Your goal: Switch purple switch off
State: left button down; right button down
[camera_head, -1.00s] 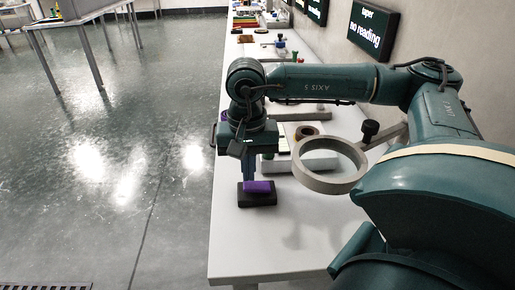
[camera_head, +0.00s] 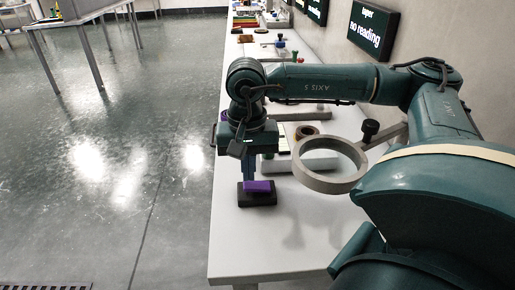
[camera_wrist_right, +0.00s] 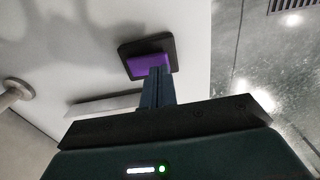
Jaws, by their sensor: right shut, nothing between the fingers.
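The purple switch (camera_head: 259,186) is a purple rocker on a dark rectangular base (camera_head: 257,199), lying on the white bench near its left edge. My right gripper (camera_head: 248,178) points down from above, its shut fingers at the rocker's left part. In the right wrist view the fingertips (camera_wrist_right: 156,70) overlap the near edge of the purple rocker (camera_wrist_right: 147,64), and nothing shows between them. I cannot tell whether they touch it. The rocker looks tilted, its left side higher in the head view. My left gripper is not in view.
The white bench (camera_head: 265,250) is bare in front of the switch. A grey ring on an arm (camera_head: 330,186) stands to the right of the switch. A roll (camera_head: 307,131) and small items lie behind. A dark "no reading" sign (camera_head: 374,29) hangs on the wall.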

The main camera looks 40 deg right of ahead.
aim_at(249, 184)
jog(key=shift+f+b, duration=0.9)
jog(key=shift+f, duration=0.1)
jog(key=shift+r, duration=0.1)
jog(key=shift+r+p, duration=2.35)
jog(key=shift+r, duration=1.1)
